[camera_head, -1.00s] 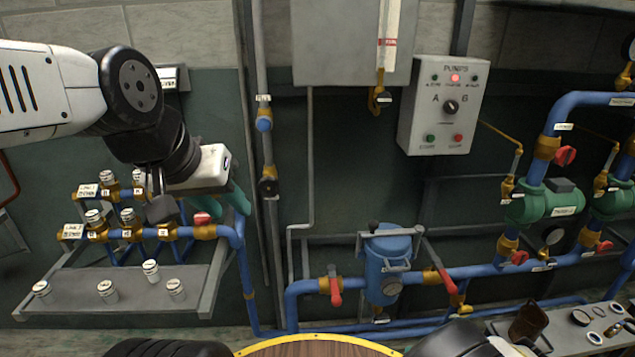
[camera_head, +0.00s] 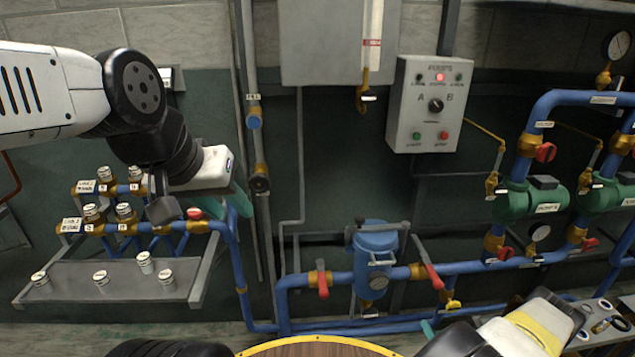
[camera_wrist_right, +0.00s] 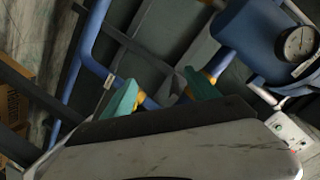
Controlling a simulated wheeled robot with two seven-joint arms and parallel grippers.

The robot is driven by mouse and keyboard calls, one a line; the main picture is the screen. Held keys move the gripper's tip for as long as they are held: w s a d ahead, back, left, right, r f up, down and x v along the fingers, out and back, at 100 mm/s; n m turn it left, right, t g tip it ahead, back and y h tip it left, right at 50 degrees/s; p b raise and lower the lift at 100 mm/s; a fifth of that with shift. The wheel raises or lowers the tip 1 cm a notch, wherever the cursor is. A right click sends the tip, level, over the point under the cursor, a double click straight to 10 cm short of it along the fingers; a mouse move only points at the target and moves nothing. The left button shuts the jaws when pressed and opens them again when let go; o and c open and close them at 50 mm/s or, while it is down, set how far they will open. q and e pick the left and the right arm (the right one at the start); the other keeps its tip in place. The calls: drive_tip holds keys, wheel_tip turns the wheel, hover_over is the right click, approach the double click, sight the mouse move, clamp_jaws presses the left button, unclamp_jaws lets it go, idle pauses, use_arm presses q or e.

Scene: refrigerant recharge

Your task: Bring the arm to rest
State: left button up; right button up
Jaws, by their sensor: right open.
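My left arm reaches in from the left in the head view. Its gripper (camera_head: 238,203), with teal fingers partly hidden behind the white wrist housing, is in front of the pipework near the valve rack; its finger gap is hidden. My right arm shows at the bottom right of the head view, with a teal fingertip beside the lower blue pipe. In the right wrist view my right gripper (camera_wrist_right: 162,92) has its two teal fingers apart, with nothing seen between them. Blue pipe and a blue filter vessel (camera_wrist_right: 262,40) with a gauge lie beyond the fingers.
The blue filter vessel (camera_head: 375,262) with red-handled valves stands at centre. A grey shelf (camera_head: 70,292) with several white-capped pieces is at left. The pump control box (camera_head: 425,104) hangs above. A tray with small parts (camera_head: 600,308) is at lower right, close to my right arm.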

drive_tip(key=w+d+r+n+g+h, duration=0.15)
drive_tip(key=w+d+r, duration=0.25)
drive_tip(key=w+r, duration=0.5)
drive_tip(key=w+d+r+n+g, duration=0.2)
drive_tip(key=w+d+r, duration=0.2)
drive_tip(key=w+r, duration=0.5)
drive_tip(key=a+r+n+g+h, duration=0.1)
drive_tip(key=a+r, duration=0.2)
drive_tip(key=r, duration=0.9)
drive_tip(key=a+r+n+g+h, duration=0.1)
drive_tip(key=a+r, duration=0.2)
drive_tip(key=r, duration=0.9)
drive_tip(key=s+a+r+g, duration=0.1)
drive_tip(key=s+a+r, duration=0.5)
drive_tip(key=r, duration=0.3)
drive_tip(key=s+a+r+g, duration=0.1)
drive_tip(key=s+a+r, duration=0.5)
drive_tip(key=a+r, duration=0.15)
drive_tip(key=s+a+r+n+g+y, duration=0.1)
drive_tip(key=s+a, duration=0.5)
drive_tip(key=s, duration=0.6)
drive_tip(key=s+a+r+n+g+y, duration=0.1)
drive_tip(key=s+a+r+y, duration=0.1)
drive_tip(key=s+a+r, duration=0.2)
drive_tip(key=s+a, duration=0.3)
drive_tip(key=s, duration=0.5)
drive_tip(key=shift+s+y, duration=0.2)
drive_tip(key=shift+y, duration=0.15)
